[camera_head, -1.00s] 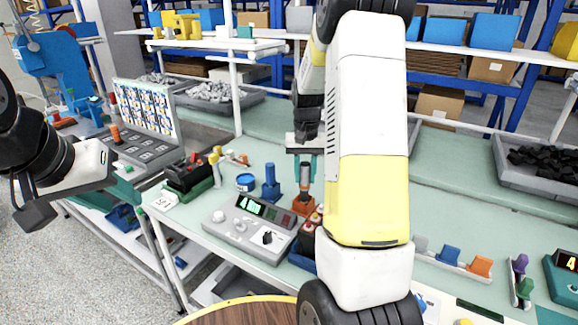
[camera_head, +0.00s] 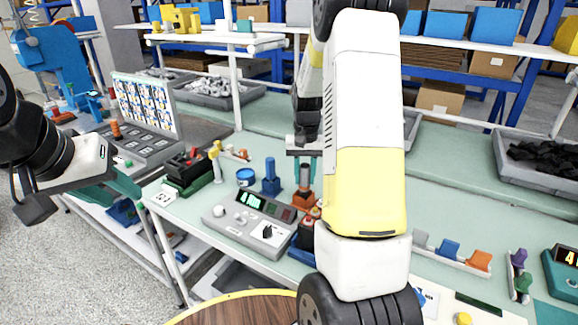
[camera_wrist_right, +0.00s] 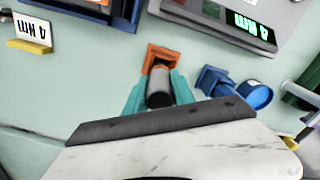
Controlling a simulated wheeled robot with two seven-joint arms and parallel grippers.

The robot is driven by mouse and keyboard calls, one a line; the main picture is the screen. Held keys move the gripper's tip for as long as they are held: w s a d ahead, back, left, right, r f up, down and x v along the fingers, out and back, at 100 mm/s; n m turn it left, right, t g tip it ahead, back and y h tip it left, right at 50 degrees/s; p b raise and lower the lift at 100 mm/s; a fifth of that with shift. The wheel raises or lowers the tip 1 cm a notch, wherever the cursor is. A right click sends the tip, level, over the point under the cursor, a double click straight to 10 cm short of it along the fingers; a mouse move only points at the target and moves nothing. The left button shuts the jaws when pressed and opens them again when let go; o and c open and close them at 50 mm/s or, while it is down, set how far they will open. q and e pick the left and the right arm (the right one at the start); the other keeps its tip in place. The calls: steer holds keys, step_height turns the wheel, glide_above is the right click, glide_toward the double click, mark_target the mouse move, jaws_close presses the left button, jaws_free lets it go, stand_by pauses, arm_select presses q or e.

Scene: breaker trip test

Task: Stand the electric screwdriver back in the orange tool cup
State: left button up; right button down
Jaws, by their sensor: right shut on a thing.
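The electric screwdriver (camera_wrist_right: 160,86), a dark grey upright cylinder, is between the teal fingers of my right gripper (camera_wrist_right: 160,92), which is shut on it. In the head view the screwdriver (camera_head: 304,172) and right gripper (camera_head: 304,166) are directly above the orange tool cup (camera_head: 303,200). The cup also shows just beyond the screwdriver in the right wrist view (camera_wrist_right: 162,52). The screwdriver's lower end is at the cup's mouth; how deep it reaches is hidden. My left gripper (camera_head: 122,186) is off the bench's left end, away from the cup; its finger gap is unclear.
A grey meter (camera_head: 247,222) with a green display stands front left of the cup. A blue holder (camera_head: 271,179) and blue round tin (camera_head: 245,177) stand left of it. My right arm hides the bench just right of the cup.

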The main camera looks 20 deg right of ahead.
mark_target(305, 166)
steer(key=shift+f, duration=0.2)
steer(key=c, duration=1)
jaws_free()
steer(key=shift+o, duration=0.2)
step_height(305, 166, up, 7)
steer(key=shift+f, duration=0.1)
steer(key=shift+r, duration=0.5)
